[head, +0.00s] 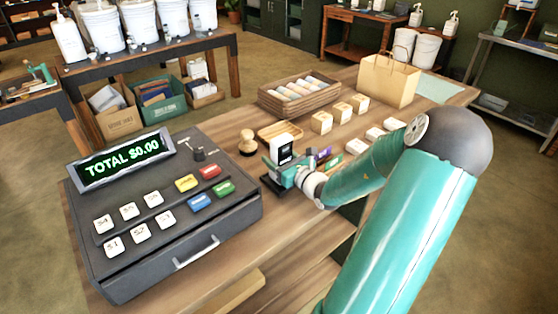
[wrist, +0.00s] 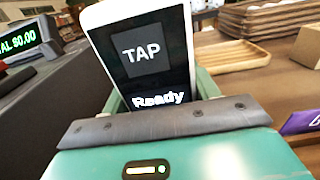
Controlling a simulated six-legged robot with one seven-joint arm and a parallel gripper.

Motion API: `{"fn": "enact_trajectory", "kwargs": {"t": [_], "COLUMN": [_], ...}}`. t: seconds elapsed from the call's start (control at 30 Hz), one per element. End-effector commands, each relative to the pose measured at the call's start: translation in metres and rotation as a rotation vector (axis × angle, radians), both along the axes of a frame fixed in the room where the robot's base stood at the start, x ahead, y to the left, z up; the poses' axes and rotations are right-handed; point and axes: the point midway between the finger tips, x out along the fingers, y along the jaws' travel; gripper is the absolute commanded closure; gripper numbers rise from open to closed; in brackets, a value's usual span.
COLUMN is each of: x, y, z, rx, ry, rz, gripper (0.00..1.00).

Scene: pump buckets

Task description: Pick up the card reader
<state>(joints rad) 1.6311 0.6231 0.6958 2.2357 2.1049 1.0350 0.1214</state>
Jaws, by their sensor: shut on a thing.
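The card reader (wrist: 148,60) is a white slab with a black screen reading "TAP" and "Ready" in the wrist view. It stands slightly tilted between the teal fingers of my gripper (wrist: 155,88), which is shut on it. Its lower part is hidden behind the gripper. In the head view the card reader (head: 281,149) shows its white and black top above my gripper (head: 279,170). A dark stand (head: 272,186) is just beneath, on the wooden counter. I cannot tell whether the reader touches the stand.
A black cash register (head: 160,215) reading "TOTAL $0.00" is close on the left. A wooden stamp (head: 247,143) and small wooden tray (head: 279,131) are behind the reader. Small boxes (head: 321,122), a crate of rolls (head: 299,95) and a paper bag (head: 389,80) stand farther back.

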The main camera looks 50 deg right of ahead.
Motion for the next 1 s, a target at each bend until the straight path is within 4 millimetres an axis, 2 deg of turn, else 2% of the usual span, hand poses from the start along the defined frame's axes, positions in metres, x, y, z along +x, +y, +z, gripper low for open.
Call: {"fn": "enact_trajectory", "kwargs": {"t": [0.6, 0.8, 1.0], "x": [0.000, 0.000, 0.000], "y": [0.000, 0.000, 0.000], "z": [0.072, 0.087, 0.092], "rx": [-0.005, -0.002, 0.000], "ry": [-0.001, -0.001, -0.001], "rz": [0.001, 0.000, 0.000], "gripper": [0.75, 0.75, 0.75]}}
